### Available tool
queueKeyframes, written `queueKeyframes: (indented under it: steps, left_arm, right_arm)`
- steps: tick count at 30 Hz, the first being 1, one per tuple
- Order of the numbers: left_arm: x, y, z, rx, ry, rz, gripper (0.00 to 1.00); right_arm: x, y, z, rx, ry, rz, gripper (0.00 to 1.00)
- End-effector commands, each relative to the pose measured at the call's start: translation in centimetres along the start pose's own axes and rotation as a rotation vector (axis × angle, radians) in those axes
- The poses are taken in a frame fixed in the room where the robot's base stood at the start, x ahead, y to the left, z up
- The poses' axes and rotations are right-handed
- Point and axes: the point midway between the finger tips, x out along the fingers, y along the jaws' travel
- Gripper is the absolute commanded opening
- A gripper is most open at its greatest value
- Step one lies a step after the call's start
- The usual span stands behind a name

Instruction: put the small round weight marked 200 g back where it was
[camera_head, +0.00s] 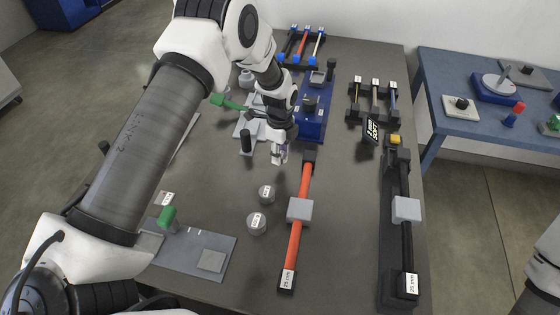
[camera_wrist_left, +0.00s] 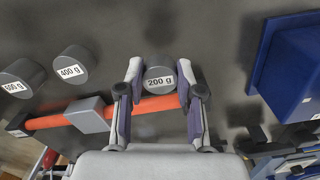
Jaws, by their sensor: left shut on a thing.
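The small round grey weight labelled 200 g (camera_wrist_left: 160,80) is between the fingers of my left gripper (camera_wrist_left: 160,92) in the left wrist view, its label facing the camera. There the weight is mostly hidden by the fingers. I cannot tell its exact height above the table. My right gripper is out of view.
The 400 g weight (camera_wrist_left: 72,65) and a larger weight (camera_wrist_left: 22,80) stand left of the gripper in the wrist view. A grey block (camera_head: 300,210) sits on the orange cable. A blue stand (camera_head: 314,125) is behind.

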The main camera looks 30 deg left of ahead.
Motion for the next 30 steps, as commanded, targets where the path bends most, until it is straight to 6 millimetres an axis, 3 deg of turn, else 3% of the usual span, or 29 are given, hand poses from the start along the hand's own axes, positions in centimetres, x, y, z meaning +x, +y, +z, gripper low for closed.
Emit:
queueKeyframes:
  steps: [6, 17, 18, 19, 30]
  left_arm:
    - [3.5, 0.1, 0.0, 0.000, 0.000, 0.001, 0.00]
    - [4.4, 0.0, 0.0, 0.000, 0.000, -0.001, 0.00]
    - [4.2, 0.0, 0.0, 0.000, 0.000, 0.000, 0.50]
    - [4.2, 0.0, 0.0, 0.000, 0.000, 0.000, 0.60]
    - [3.6, 0.0, 0.0, 0.000, 0.000, -0.001, 0.61]
  right_arm:
    - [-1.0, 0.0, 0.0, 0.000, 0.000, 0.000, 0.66]
    - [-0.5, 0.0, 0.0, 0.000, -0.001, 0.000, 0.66]
    - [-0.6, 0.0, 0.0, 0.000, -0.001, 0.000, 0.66]
    - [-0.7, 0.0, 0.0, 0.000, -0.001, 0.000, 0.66]
    - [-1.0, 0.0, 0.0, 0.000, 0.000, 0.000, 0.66]
